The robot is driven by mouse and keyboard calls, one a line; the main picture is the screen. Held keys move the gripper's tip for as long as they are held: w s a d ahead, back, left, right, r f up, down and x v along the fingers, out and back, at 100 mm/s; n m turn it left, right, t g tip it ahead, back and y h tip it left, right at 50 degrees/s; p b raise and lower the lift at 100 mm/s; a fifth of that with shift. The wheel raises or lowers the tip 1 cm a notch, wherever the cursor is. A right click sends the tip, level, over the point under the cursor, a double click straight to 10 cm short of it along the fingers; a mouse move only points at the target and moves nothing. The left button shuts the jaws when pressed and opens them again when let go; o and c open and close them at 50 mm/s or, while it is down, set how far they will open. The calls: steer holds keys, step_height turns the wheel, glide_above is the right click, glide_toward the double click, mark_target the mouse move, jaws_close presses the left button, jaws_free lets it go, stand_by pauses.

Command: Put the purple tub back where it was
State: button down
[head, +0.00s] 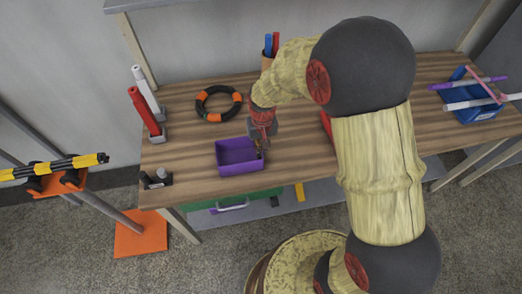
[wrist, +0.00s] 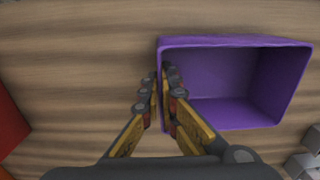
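The purple tub (head: 239,171) is an open, empty box near the front edge of the wooden table, left of the middle in the head view. My gripper (head: 262,147) is at its right side there, pointing down. The tub looks upright. Whether it touches the table is hard to tell.
An orange-black ring (head: 219,103) lies behind the tub. Red and white upright tools (head: 144,110) stand at the left, a small black holder (head: 157,179) at front left.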

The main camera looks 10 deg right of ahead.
steer(key=shift+f, duration=0.15)
steer(key=c, duration=2)
jaws_free()
steer(key=shift+c, duration=0.2)
step_height(320, 180, up, 19)
steer(key=s+d+t+p, duration=0.1)
steer(key=s+d+p, duration=0.1)
steer(key=p, duration=0.1)
steer(key=s+d+r+t, duration=0.2)
steer(key=s+r, duration=0.4)
steer(key=s, duration=0.2)
steer(key=s+d+r+t, duration=0.2)
steer(key=s+r, duration=0.5)
steer(key=s, duration=0.2)
steer(key=shift+s+d+t, duration=0.2)
steer(key=shift+s+t, duration=0.05)
steer(key=shift+t, duration=0.05)
steer(key=shift+r, duration=0.15)
